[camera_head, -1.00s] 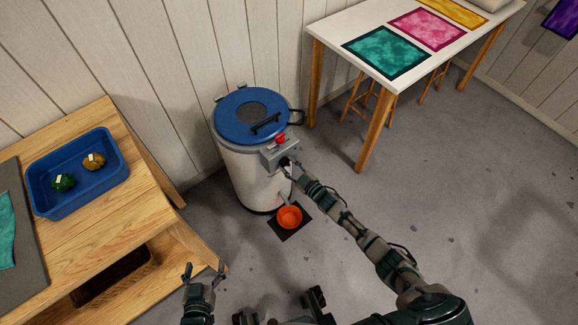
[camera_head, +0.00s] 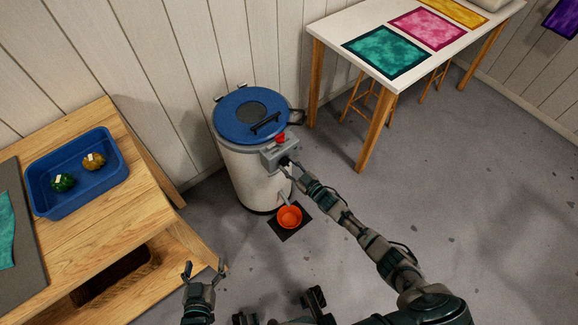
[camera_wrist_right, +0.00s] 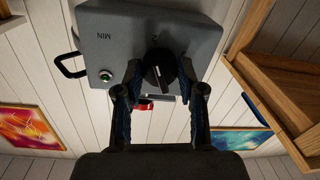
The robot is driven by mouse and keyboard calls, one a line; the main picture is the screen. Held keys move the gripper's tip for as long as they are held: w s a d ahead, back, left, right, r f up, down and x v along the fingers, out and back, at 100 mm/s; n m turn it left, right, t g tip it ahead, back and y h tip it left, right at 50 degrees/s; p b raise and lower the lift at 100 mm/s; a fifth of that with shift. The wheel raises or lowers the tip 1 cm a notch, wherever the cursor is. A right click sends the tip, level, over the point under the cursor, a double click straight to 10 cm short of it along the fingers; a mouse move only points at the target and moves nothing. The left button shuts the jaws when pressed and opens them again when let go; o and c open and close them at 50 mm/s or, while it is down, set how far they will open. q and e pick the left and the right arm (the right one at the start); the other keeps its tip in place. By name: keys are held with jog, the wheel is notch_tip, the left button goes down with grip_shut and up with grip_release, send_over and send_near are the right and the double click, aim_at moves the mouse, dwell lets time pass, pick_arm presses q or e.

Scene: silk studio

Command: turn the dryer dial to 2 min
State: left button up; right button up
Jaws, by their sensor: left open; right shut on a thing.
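The dryer (camera_head: 240,175) is a white drum with a blue lid (camera_head: 236,118), standing against the wall. Its grey control box (camera_head: 279,153) is on its front right side. In the right wrist view the box (camera_wrist_right: 118,50) shows the letters MIN, a green-lit button (camera_wrist_right: 105,76) and a black dial (camera_wrist_right: 160,72) with a white mark line. My right gripper (camera_wrist_right: 160,92) has its fingers on either side of the dial and is shut on it. In the head view this gripper (camera_head: 289,163) reaches the box and covers the dial. My left gripper (camera_head: 204,270) is open and empty at the lower left.
An orange bowl (camera_head: 289,217) sits on a dark mat below the dryer's spout. A wooden table (camera_head: 85,245) with a blue tray (camera_head: 103,185) stands at the left. A white table (camera_head: 385,68) with coloured cloths stands at the back right. The grey floor between is open.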

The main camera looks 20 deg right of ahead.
jog(key=o, duration=1)
jog(key=shift+s+d+f, duration=0.1)
jog(key=shift+s+f, duration=0.1)
jog(key=shift+f, duration=0.4)
jog(key=shift+c, duration=0.2)
jog(key=shift+o, duration=0.9)
jog(key=shift+w+r, duration=0.15)
jog(key=shift+r, duration=0.1)
jog(key=v, duration=1.2)
